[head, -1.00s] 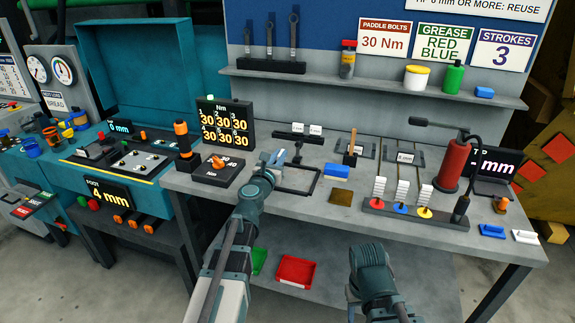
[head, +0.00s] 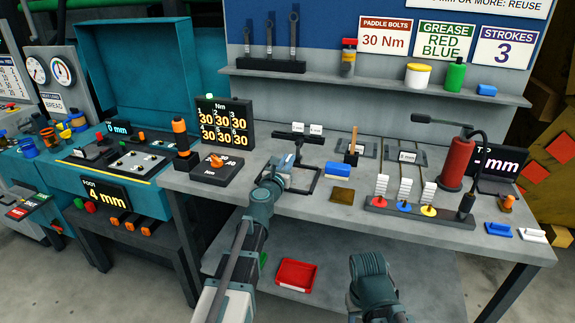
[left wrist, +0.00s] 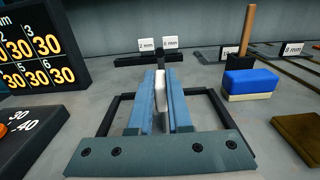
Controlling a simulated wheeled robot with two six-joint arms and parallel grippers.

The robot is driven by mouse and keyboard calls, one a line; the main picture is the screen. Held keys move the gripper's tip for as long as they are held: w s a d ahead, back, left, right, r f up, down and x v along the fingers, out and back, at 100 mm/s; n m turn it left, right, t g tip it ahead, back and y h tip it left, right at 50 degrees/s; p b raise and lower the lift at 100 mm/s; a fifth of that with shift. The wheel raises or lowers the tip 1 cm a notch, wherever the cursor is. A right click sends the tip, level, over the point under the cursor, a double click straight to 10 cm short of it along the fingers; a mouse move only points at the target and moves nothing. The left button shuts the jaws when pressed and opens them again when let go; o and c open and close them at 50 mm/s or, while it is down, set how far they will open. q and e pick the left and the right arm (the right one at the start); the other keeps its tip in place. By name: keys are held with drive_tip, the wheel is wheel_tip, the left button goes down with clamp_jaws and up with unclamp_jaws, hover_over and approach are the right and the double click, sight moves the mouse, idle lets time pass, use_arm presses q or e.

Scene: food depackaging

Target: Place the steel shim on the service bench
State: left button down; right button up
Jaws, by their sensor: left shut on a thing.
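My left gripper (head: 285,161) is over the service bench (head: 245,186), above a black open frame. In the left wrist view its blue fingers (left wrist: 160,98) are closed on a thin pale upright piece (left wrist: 160,84), which I take to be the steel shim. Most of it is hidden between the fingers, and I cannot tell whether its lower end touches anything. The black frame (left wrist: 219,98) lies on the bench around and below the fingers. My right arm shows at the bottom of the head view, but its fingertips are out of sight.
A dark rack (head: 305,134) with 2 mm and 6 mm tags stands behind the frame. A blue block (head: 338,169) and a brown-gold plate (head: 342,196) lie to the right. A torque box (head: 216,168) stands left. Bare bench lies in front of the frame.

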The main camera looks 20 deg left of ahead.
use_arm(q)
drive_tip(key=shift+f, duration=0.1)
use_arm(e)
drive_tip(key=shift+f, duration=0.1)
use_arm(q)
drive_tip(key=c, duration=0.8)
unclamp_jaws()
drive_tip(key=shift+c, duration=0.2)
